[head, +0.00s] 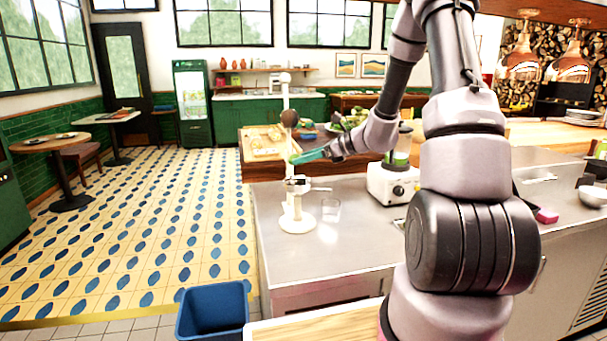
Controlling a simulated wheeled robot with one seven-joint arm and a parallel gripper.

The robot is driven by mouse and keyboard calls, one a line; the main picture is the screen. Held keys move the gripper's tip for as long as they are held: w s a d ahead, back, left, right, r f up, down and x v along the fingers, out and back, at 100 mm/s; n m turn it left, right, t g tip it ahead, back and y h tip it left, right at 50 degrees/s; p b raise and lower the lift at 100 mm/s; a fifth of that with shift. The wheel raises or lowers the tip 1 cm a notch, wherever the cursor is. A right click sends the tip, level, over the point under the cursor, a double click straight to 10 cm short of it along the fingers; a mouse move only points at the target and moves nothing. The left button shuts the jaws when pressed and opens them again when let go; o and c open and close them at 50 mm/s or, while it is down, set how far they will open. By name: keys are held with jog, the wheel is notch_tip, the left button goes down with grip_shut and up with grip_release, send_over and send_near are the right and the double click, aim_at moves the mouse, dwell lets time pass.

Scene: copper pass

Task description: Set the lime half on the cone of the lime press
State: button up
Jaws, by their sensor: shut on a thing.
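The lime press is a tall white stand (297,224) with a round base on the near left of the steel counter. Its upright post rises past a dark round part, and a small cup-like holder (297,184) sits partway up. My gripper (303,158) reaches in from the right with teal fingers. It is shut on the small green lime half (293,160), held just above the holder and beside the post. A gap shows between the lime half and the holder. The cone itself is too small to make out.
A white blender (392,183) stands further right, near my arm. A wooden board (262,140) lies behind the press. The front of the steel counter (340,250) is clear.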

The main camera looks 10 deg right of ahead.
aim_at(305, 183)
jog(key=shift+f, duration=2.3)
jog(key=shift+f, duration=0.15)
jog(key=o, duration=0.8)
